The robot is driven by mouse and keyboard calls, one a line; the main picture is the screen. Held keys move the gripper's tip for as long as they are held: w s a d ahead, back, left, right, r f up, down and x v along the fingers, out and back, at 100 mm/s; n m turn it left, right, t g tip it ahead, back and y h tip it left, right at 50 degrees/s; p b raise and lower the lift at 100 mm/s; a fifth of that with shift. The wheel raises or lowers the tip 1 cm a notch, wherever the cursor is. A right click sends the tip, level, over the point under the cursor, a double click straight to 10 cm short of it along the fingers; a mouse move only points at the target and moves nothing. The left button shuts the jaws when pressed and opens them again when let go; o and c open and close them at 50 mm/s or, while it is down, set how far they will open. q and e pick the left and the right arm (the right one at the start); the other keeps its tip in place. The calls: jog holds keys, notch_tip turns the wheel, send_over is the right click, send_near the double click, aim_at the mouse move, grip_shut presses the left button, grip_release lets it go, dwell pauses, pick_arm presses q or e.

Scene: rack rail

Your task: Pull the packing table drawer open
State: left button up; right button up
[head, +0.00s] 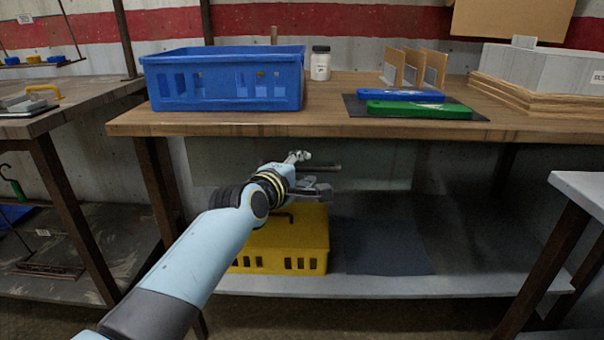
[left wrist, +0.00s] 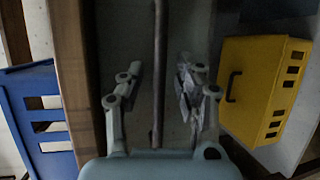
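The packing table (head: 440,125) has a wooden top, and a grey drawer front (head: 375,160) sits under its front edge. The drawer looks shut against the table. Its dark bar handle (head: 328,168) sticks out to the right of my left gripper (head: 302,172), which hides the rest. In the left wrist view the handle (left wrist: 158,40) runs up the middle between the two fingers of my left gripper (left wrist: 158,88). The fingers are apart, one on each side of the bar, with visible gaps. My right gripper is in neither view.
A blue crate (head: 220,103), a white-labelled jar (head: 320,65) and a green tool case (head: 418,110) stand on the tabletop. A yellow crate (head: 290,240) sits on the lower shelf (head: 450,285) below my gripper. A white table corner (head: 585,185) is at right.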

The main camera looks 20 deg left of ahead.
pick_arm(q)
jog(key=shift+c, duration=0.2)
grip_shut()
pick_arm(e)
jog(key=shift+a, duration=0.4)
